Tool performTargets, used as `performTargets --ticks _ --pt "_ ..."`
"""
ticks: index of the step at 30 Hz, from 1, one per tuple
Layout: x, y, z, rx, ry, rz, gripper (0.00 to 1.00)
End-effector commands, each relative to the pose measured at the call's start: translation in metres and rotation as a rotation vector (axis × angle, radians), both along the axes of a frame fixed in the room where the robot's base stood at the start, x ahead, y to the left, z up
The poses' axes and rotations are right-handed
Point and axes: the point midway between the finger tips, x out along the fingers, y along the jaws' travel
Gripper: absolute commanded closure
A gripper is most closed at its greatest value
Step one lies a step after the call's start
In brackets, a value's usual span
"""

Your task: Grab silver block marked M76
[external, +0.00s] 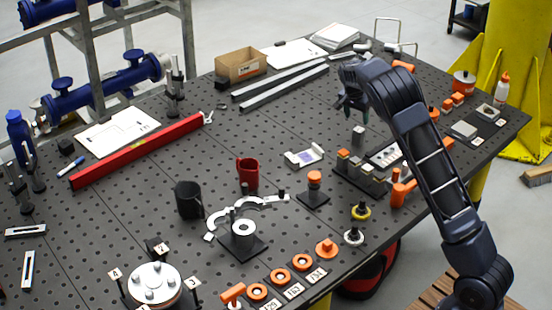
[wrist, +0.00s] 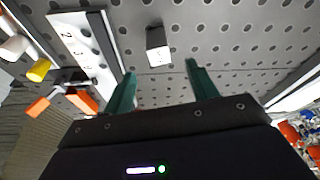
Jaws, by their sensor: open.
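A small silver-grey block (external: 358,136) stands upright on the perforated table, just beyond a row of blocks. In the wrist view a block (wrist: 157,47) with a pale marked end face lies ahead of the fingertips, roughly centred between them; the marking is too small to read. My gripper (external: 352,104) is above the table, higher in the picture than the block. In the wrist view my gripper (wrist: 160,74) shows two green fingers spread apart with nothing between them.
A rack (external: 362,181) of orange-topped and grey blocks stands close to the silver block. A white-ended bracket (external: 304,157) lies to the left.

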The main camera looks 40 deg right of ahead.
Motion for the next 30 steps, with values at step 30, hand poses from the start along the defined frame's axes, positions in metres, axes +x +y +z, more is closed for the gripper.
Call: performTargets --ticks 30 --pt "0.005 -0.033 -0.097 -0.005 0.002 -0.005 0.42"
